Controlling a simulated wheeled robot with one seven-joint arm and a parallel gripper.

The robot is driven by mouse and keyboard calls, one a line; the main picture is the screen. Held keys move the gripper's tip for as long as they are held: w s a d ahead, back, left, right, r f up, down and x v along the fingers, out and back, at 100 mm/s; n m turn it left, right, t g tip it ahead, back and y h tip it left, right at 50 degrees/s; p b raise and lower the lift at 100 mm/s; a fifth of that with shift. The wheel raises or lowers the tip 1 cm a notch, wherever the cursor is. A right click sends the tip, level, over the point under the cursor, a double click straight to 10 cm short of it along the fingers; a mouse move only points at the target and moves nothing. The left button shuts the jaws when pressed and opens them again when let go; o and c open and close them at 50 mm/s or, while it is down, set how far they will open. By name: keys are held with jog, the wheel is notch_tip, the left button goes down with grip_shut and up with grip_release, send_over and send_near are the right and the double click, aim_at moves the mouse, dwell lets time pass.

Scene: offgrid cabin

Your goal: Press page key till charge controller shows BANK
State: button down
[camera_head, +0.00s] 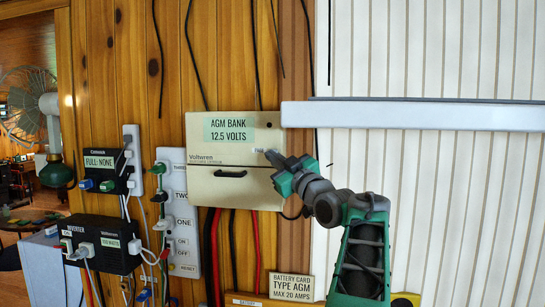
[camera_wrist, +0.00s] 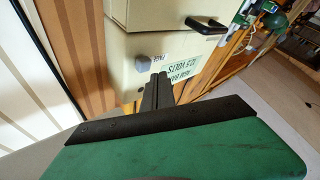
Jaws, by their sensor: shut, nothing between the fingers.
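The charge controller (camera_head: 215,175) is a beige Voltwren box on the wood wall. Its green display (camera_head: 238,130) reads "AGM BANK 12.5 VOLTS". In the wrist view the controller (camera_wrist: 110,60) appears turned over, with the display (camera_wrist: 185,69) partly behind my fingers. The grey page key (camera_wrist: 141,65) stands out from the controller face, by a small label. My gripper (camera_head: 272,156) is shut and empty, its fingertips close to the key's spot at the box's right side. In the wrist view the fingertips (camera_wrist: 158,77) appear just beside the key; I cannot tell whether they touch.
A black handle (camera_head: 230,174) sticks out below the display. A switch strip (camera_head: 180,215), a black inverter (camera_head: 100,243) and cables are at left. A white ledge (camera_head: 410,115) juts out above my arm. A battery card (camera_head: 291,287) is below.

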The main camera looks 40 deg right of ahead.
jog(key=s+a+b, duration=0.1)
jog(key=a+b, duration=0.1)
jog(key=s+a+b, duration=0.1)
jog(key=s+b, duration=0.1)
jog(key=shift+a, duration=0.4)
dwell(0.4)
